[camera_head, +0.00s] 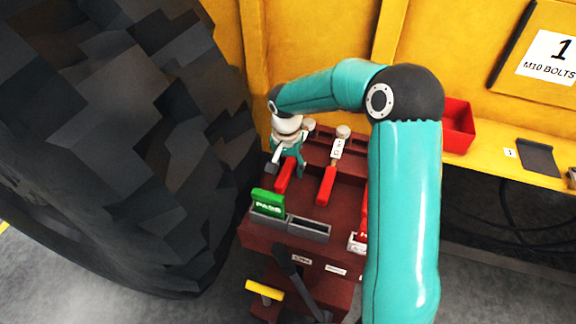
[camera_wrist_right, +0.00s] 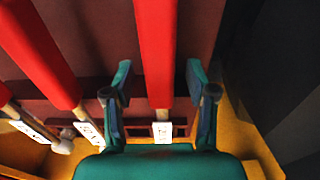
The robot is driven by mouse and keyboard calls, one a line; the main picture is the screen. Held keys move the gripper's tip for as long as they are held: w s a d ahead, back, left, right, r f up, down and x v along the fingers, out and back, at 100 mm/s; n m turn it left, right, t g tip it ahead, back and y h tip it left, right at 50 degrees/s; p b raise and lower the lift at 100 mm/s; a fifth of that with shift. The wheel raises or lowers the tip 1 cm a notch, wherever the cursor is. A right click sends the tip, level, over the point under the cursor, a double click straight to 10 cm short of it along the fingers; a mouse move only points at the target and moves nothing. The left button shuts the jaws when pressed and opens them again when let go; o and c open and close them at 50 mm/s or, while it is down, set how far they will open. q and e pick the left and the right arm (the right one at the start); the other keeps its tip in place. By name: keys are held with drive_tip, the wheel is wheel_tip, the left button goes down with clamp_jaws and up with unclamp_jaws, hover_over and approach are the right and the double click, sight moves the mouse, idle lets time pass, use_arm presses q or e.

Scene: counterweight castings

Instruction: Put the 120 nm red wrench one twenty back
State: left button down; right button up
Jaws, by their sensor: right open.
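Several red-handled wrenches lie on a dark red cart top (camera_head: 345,190). My right gripper (camera_head: 285,165) is open over the leftmost red wrench (camera_head: 283,178). In the right wrist view its fingers (camera_wrist_right: 159,88) stand either side of one red handle (camera_wrist_right: 156,45), with a gap on both sides. That wrench's white label (camera_wrist_right: 163,131) is too small to read. The middle red wrench (camera_head: 327,187) has a white label I cannot read. A third red handle (camera_head: 364,215) is partly hidden behind my right arm. I cannot tell which is the 120 nm one. My left gripper is not in view.
A green PASS sign (camera_head: 268,203) stands by grey trays (camera_head: 308,229) on the cart. A large black tyre (camera_head: 120,150) rises close on the left. A yellow shelf behind carries a red bin (camera_head: 459,125) and a dark flat item (camera_head: 538,157).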

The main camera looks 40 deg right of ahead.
wheel_tip(320, 180, up, 19)
drive_tip(key=p, duration=0.6)
drive_tip(key=shift+a, duration=0.35)
drive_tip(key=shift+s, duration=0.1)
idle(0.5)
